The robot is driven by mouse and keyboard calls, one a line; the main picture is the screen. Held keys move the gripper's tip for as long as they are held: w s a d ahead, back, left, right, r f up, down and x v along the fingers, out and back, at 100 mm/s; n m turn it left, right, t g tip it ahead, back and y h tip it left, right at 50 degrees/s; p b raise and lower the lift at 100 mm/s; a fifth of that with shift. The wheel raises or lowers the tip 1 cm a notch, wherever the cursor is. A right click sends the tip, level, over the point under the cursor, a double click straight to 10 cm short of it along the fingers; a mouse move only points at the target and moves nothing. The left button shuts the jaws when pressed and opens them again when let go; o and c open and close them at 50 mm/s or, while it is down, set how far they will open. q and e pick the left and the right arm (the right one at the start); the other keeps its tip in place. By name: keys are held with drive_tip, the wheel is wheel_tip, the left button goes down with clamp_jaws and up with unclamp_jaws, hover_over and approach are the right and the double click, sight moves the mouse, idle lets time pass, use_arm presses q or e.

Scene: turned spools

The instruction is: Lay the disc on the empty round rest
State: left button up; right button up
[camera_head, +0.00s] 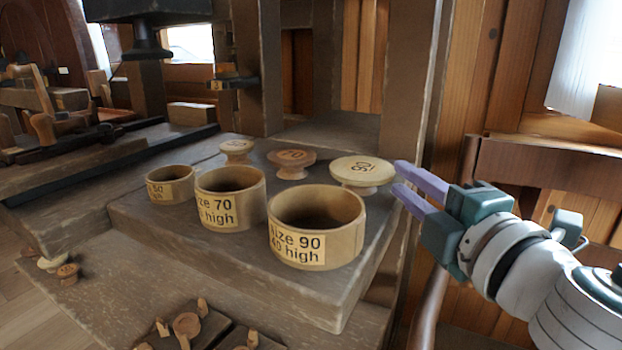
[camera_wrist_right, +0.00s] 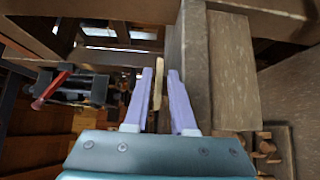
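A pale round disc-topped spool (camera_head: 362,171) marked 90 stands on the bench at the right, with a narrower foot below its top. A darker one marked 70 (camera_head: 291,163) and a smaller pale one (camera_head: 237,150) stand to its left. My right gripper (camera_head: 402,182) is beside the right rim of the 90 top, its two lilac fingers apart. In the right wrist view, the fingers (camera_wrist_right: 161,88) are apart with a thin tan edge (camera_wrist_right: 157,82) between them; I cannot tell whether they touch it. My left gripper is not in view.
Three open round containers stand in front: size 90 (camera_head: 345,228), size 70 (camera_head: 245,208) and a smaller one (camera_head: 170,186). Two small spools (camera_head: 67,273) lie at lower left. Upright posts (camera_head: 408,70) rise behind the bench. Bare bench top lies between the containers and its front edge.

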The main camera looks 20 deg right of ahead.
drive_tip(key=shift+o, duration=0.8)
